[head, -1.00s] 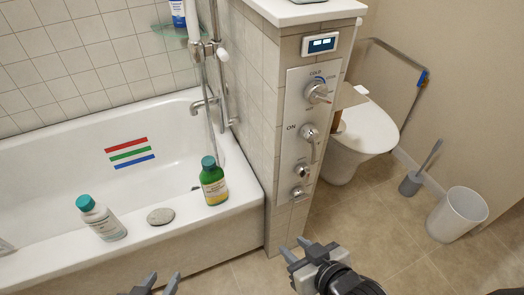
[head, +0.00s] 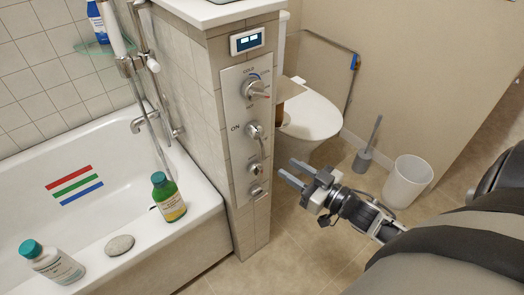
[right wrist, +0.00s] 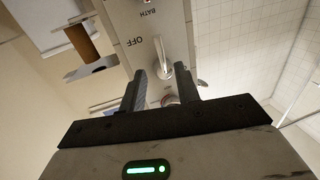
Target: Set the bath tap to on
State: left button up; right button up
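A grey control panel (head: 240,110) on the tiled pillar carries a column of metal controls. The lever tap (head: 254,130) beside the word ON has its handle hanging downward. In the right wrist view, a panel lever (right wrist: 160,62) shows near the words OFF and BATH, beyond my fingers; which way it is set is hard to tell there. My right gripper (head: 286,170) is just right of the panel's lower part, fingers apart and pointing at it. The wrist view shows the gripper (right wrist: 158,84) open and empty, seemingly not touching the lever. My left gripper is out of view.
Above the lever is a temperature knob (head: 258,88); below are two smaller knobs (head: 254,169). The bathtub (head: 110,235) with bottles and a stone on its rim is left. The toilet (head: 310,115), brush and bin (head: 407,180) stand right. Floor before the pillar is clear.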

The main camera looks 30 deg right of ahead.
aim_at(264, 153)
jog(key=x, duration=1)
jog(key=shift+w+f, duration=0.1)
grip_shut()
